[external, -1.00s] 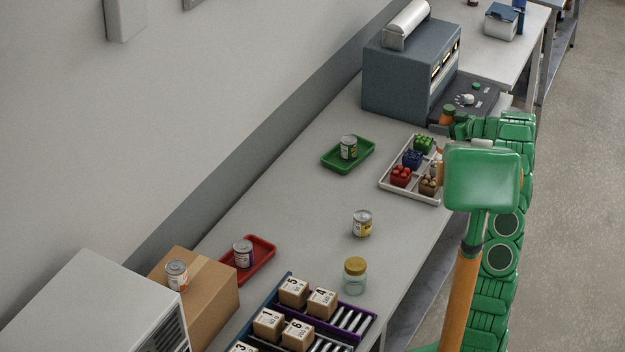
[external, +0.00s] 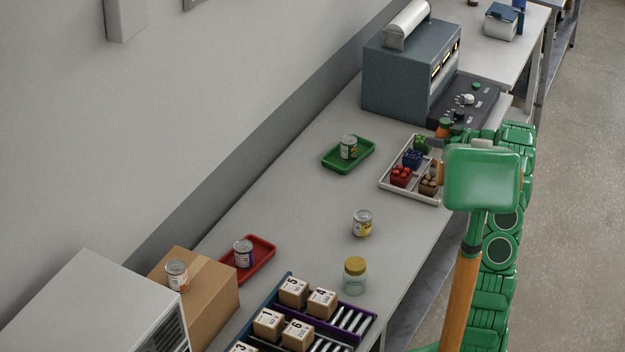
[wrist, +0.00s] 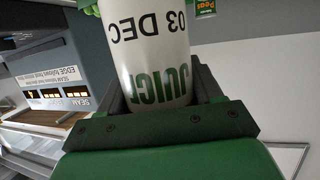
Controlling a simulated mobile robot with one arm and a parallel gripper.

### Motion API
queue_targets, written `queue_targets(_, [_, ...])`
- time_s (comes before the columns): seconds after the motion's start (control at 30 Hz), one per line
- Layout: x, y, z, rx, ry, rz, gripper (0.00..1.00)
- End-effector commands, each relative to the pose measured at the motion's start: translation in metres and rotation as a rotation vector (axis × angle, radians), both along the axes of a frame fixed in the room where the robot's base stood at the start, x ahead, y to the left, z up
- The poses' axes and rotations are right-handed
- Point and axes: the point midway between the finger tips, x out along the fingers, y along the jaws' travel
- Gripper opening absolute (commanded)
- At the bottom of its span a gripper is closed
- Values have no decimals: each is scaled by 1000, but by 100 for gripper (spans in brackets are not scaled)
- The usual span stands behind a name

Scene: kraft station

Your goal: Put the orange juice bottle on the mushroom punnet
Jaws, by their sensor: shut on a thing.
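The juice bottle (wrist: 155,50) fills the top middle of the wrist view. It has a pale label reading JUICE and 03 DEC, upside down there. My gripper (wrist: 160,98) is shut on it. In the external view its cap and orange body (external: 443,131) show beside my gripper (external: 458,133), above the far end of the punnet tray. A punnet of brown round pieces (external: 428,186) sits at the tray's near right corner. I cannot tell whether it is the mushroom punnet; my arm hides part of the tray's right side.
The white divided tray (external: 400,193) also holds red (external: 400,177), blue (external: 412,159) and green (external: 422,146) punnets. A grey-blue machine (external: 400,85) stands behind it. Bare table lies between.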

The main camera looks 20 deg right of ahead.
Motion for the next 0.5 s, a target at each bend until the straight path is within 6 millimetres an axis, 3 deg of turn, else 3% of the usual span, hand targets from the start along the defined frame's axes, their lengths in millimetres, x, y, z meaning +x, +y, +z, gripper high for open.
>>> queue_targets(0.37, [0,0,-3,0,0,0,22])
queue_targets(0.4, [0,0,-4,0,0,0,68])
queue_targets(0.5, [0,0,-4,0,0,0,83])
